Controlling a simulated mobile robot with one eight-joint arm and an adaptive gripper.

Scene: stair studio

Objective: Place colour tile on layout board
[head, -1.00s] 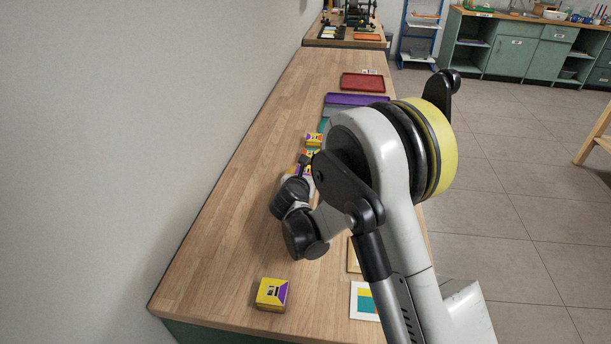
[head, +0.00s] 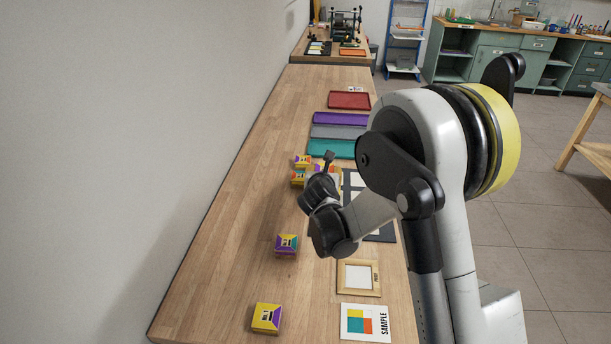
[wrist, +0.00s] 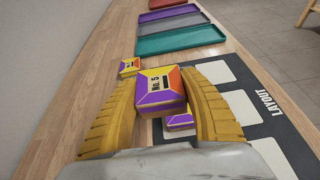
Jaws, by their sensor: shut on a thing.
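My gripper (wrist: 158,78) has its two yellow fingers shut on a tile block marked No. 5 (wrist: 160,88), with yellow, orange and purple faces. A second purple and yellow block (wrist: 180,121) shows below it, partly hidden; I cannot tell whether it touches the held one. Another block (wrist: 130,66) sits on the table just beyond. The dark layout board (wrist: 254,90), with pale blank cells, lies to the right of the gripper. In the head view the layout board (head: 387,234) is partly behind my arm, and my gripper is mostly hidden.
Blocks stand on the bench at the near left (head: 267,318) and nearer the middle (head: 287,244). A sample card (head: 365,322) and a wooden proof frame (head: 345,290) lie at the near right. Teal (head: 331,149), grey (head: 338,132), purple (head: 340,118) and red (head: 349,100) trays lie beyond.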

